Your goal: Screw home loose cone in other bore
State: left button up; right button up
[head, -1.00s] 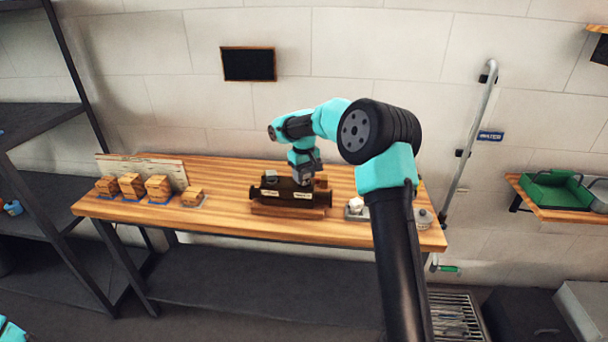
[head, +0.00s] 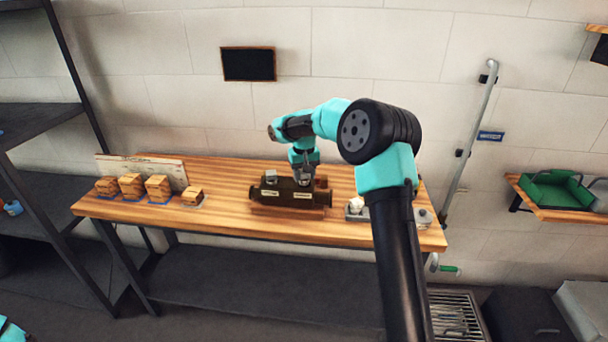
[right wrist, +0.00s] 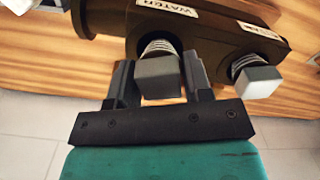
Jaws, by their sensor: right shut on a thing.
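A dark two-bore body (head: 290,193) with pale labels sits in a wooden cradle on the bench; it fills the top of the right wrist view (right wrist: 200,35). My right gripper (head: 304,182) points down at its right bore. In the right wrist view the gripper (right wrist: 160,85) is shut on the square grey head of a cone (right wrist: 158,76), beside the WATER label. Threads show between that head and the body. The other cone (right wrist: 257,80), with a lighter grey head and some thread showing, stands in the other bore; its head also shows in the head view (head: 270,176). My left gripper is out of view.
Several wooden blocks (head: 158,187) stand at the bench's left, before a pale board (head: 150,168). A small tray with a white item (head: 356,206) stands right of the body, partly behind my arm. The bench between blocks and body is clear.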

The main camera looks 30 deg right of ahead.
jog(key=o, duration=1.6)
jog(key=shift+o, duration=0.2)
jog(key=shift+r, duration=1.3)
jog(key=shift+r, duration=2.45)
